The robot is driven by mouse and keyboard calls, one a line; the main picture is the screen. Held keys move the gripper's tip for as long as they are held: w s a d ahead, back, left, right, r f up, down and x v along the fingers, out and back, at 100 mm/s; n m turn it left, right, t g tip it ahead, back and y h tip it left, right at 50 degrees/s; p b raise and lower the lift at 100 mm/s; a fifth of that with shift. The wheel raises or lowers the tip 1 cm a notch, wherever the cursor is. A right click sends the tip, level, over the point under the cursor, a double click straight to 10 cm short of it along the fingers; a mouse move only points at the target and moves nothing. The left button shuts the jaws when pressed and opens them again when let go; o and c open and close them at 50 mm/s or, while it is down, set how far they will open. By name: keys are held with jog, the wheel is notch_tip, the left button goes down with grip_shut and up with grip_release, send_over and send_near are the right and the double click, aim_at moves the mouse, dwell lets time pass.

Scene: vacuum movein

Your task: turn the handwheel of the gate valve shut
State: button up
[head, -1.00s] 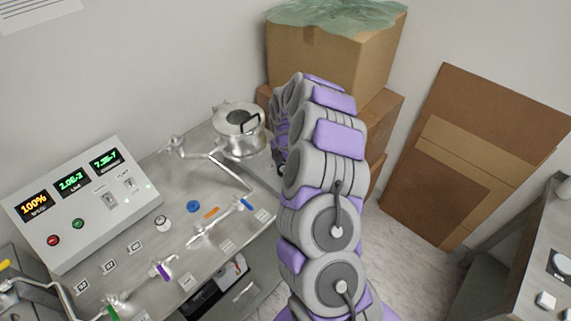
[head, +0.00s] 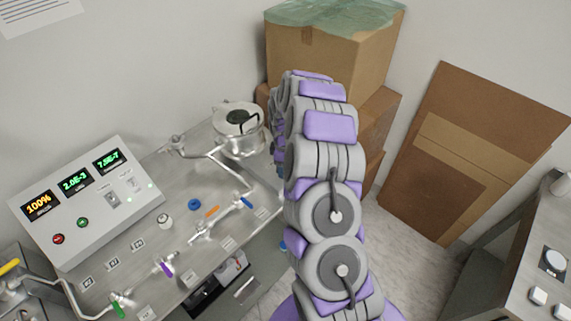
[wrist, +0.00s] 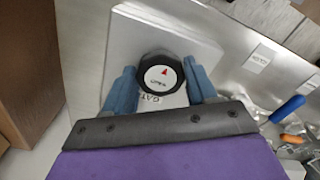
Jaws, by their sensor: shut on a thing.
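In the wrist view the handwheel (wrist: 160,71) is a black knob with a white cap and a red arrow. It stands over a pale plate with partly hidden lettering beginning "GAT". My gripper (wrist: 160,88) has its two blue fingers on either side of the wheel, shut on it. The wheel's near side and the valve body below are largely hidden. In the head view my arm covers the gripper and the wheel.
A steel bench (head: 150,225) carries a control box (head: 85,200) with lit readouts, a round chamber (head: 240,130), thin pipes and small coloured handles. Cardboard boxes (head: 330,60) stand behind my arm. A flat carton (head: 470,150) leans at the right wall. A blue handle (wrist: 287,108) lies right of the gripper.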

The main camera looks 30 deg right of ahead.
jog(key=m, duration=0.4)
jog(key=shift+w+r+m+p, duration=0.15)
jog(key=shift+w+m+p, duration=0.05)
jog(key=shift+m+p, duration=0.15)
jog(key=m, duration=0.4)
jog(key=shift+a+m+p, duration=0.1)
jog(key=shift+m+p, duration=0.15)
jog(key=shift+p, duration=0.1)
jog(key=m, duration=0.4)
jog(key=shift+m, duration=0.3)
jog(key=m, duration=0.5)
jog(key=shift+p, duration=0.35)
jog(key=m, duration=0.5)
jog(key=shift+w, duration=0.1)
jog(key=m, duration=0.3)
jog(key=shift+m, duration=0.3)
jog(key=m, duration=0.4)
jog(key=shift+b, duration=0.35)
jog(key=shift+m, duration=1.9)
